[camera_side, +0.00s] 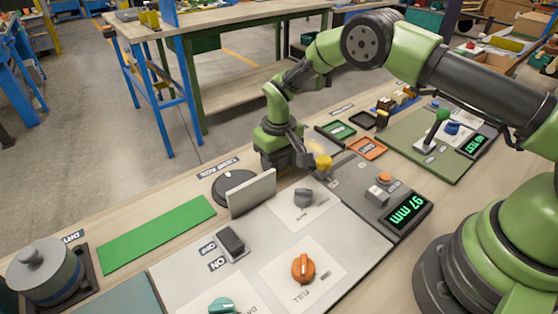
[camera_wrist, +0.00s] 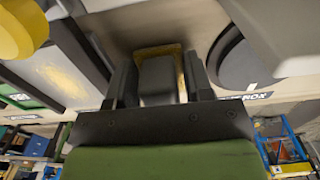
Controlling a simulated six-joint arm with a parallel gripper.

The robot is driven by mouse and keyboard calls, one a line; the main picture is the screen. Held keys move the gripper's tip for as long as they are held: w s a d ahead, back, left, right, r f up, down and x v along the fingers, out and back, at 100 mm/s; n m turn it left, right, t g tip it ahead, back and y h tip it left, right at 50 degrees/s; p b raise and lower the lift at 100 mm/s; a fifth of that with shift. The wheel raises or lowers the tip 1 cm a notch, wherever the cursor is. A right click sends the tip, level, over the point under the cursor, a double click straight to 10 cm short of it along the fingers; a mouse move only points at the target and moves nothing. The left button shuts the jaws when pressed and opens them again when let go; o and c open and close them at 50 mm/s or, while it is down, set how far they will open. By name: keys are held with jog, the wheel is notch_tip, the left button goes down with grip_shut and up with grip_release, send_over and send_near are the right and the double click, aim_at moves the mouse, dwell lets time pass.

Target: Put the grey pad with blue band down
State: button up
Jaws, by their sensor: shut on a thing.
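My gripper (camera_side: 290,158) is low over the back of the bench in the side view, between the upright grey panel and a yellow knob. In the wrist view my gripper (camera_wrist: 159,82) is shut on a plain grey block (camera_wrist: 157,80), between its two dark fingers. A tan-yellow edge shows around the block's far end. No blue band shows on it, so I cannot tell if it is the grey pad. In the side view my gripper hides it; whether it touches the bench cannot be told.
An upright grey panel (camera_side: 251,192) and a dark disc (camera_side: 228,187) stand left of my gripper. A yellow knob (camera_side: 320,162) is close on its right. A green mat (camera_side: 157,235) is bare. A lidded grey pot with a bluish band (camera_side: 45,272) sits far left.

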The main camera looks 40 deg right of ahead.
jog(key=o, duration=0.9)
jog(key=shift+f, duration=0.1)
jog(key=shift+c, duration=0.2)
